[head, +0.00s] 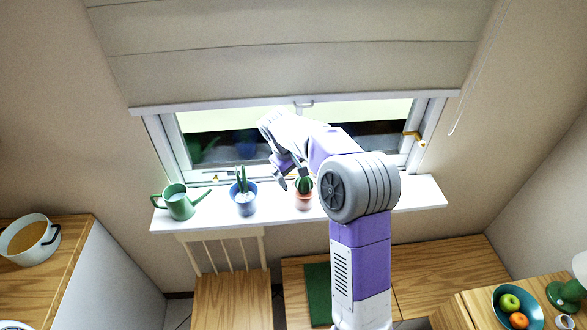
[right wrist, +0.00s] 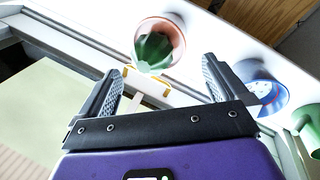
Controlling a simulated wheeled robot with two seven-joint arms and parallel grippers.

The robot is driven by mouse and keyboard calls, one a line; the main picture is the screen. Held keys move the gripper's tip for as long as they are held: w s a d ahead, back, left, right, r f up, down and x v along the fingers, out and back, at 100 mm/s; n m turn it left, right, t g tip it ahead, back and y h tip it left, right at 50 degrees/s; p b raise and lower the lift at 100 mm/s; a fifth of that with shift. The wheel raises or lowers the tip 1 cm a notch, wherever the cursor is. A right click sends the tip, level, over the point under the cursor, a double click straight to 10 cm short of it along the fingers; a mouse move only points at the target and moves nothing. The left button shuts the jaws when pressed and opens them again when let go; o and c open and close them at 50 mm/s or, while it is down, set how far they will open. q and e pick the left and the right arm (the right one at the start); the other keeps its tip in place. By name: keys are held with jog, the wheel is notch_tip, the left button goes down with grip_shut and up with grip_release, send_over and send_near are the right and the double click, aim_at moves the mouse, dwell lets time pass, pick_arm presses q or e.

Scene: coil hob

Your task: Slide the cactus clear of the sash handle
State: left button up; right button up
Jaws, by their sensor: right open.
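The cactus (head: 304,186) is round, green and ribbed, in a terracotta-pink pot on the white window sill. In the right wrist view the cactus (right wrist: 156,52) shows in its pot just beyond the fingertips, roughly between them. A white sash handle with orange-yellow marks (right wrist: 149,84) lies right beside the pot on the window side; whether they touch I cannot tell. My right gripper (head: 293,180) is open and empty, just above and left of the cactus in the head view; its spread fingers (right wrist: 161,68) show in the wrist view. My left gripper is not in view.
A blue pot with a spiky plant (head: 245,206) and a green watering can (head: 179,204) stand left of the cactus on the sill (head: 400,195). The sill to the right looks bare, partly hidden by my arm. A blind (head: 290,50) hangs above the window.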

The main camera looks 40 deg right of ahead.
aim_at(302, 185)
jog(key=shift+x, duration=3.9)
jog(key=shift+w, duration=0.1)
jog(key=shift+c, duration=0.3)
jog(key=c, duration=1.2)
jog(key=shift+o, duration=0.2)
